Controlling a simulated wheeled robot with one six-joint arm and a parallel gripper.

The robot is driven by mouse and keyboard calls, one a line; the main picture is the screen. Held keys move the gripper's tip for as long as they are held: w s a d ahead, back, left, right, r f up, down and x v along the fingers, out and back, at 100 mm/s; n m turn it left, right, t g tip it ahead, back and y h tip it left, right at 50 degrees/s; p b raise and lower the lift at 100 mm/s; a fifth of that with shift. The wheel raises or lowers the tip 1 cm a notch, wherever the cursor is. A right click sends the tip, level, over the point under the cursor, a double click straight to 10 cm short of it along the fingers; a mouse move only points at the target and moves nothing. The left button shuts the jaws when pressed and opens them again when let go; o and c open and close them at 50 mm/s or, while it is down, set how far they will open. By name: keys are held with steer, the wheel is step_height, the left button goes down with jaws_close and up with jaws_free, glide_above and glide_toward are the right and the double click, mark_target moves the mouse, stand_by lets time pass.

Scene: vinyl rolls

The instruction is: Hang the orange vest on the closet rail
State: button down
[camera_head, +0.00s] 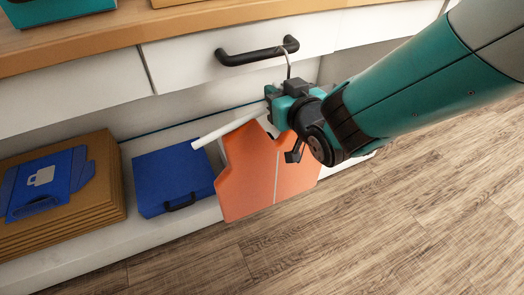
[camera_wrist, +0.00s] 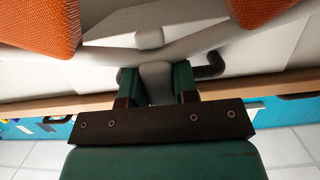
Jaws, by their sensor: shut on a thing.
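The orange vest (camera_head: 245,175) hangs from a white hanger (camera_head: 220,132) in front of a white low cabinet. My gripper (camera_head: 280,105) is shut on the upper middle of the hanger. The grey metal hook (camera_head: 289,62) rises above my gripper and overlaps the black drawer handle in the picture; I cannot tell whether they touch. The wrist view shows my fingers (camera_wrist: 157,85) on the hanger's neck, with orange cloth (camera_wrist: 38,22) at both upper corners. My gripper hides part of the hanger and vest. I cannot make out a closet rail in either view.
A black handle (camera_head: 257,52) sticks out from the white drawer (camera_head: 185,65) under a wooden top (camera_head: 110,32). On the low shelf stand a blue case (camera_head: 172,170) and a brown stack (camera_head: 103,195) with a blue folded item (camera_head: 45,182). The wooden floor (camera_head: 400,220) is clear.

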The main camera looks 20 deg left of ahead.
steer(key=f+b+v, duration=0.3)
steer(key=b+v, duration=0.8)
steer(key=v, duration=0.5)
steer(key=shift+d+f, duration=0.15)
steer(key=shift+f, duration=0.05)
steer(key=shift+s+d+b, duration=0.2)
steer(key=shift+s+b, duration=0.05)
steer(key=shift+b, duration=0.75)
steer(key=b+v, duration=0.2)
steer(key=b, duration=0.3)
steer(key=shift+s, duration=0.1)
steer(key=shift+r, duration=0.15)
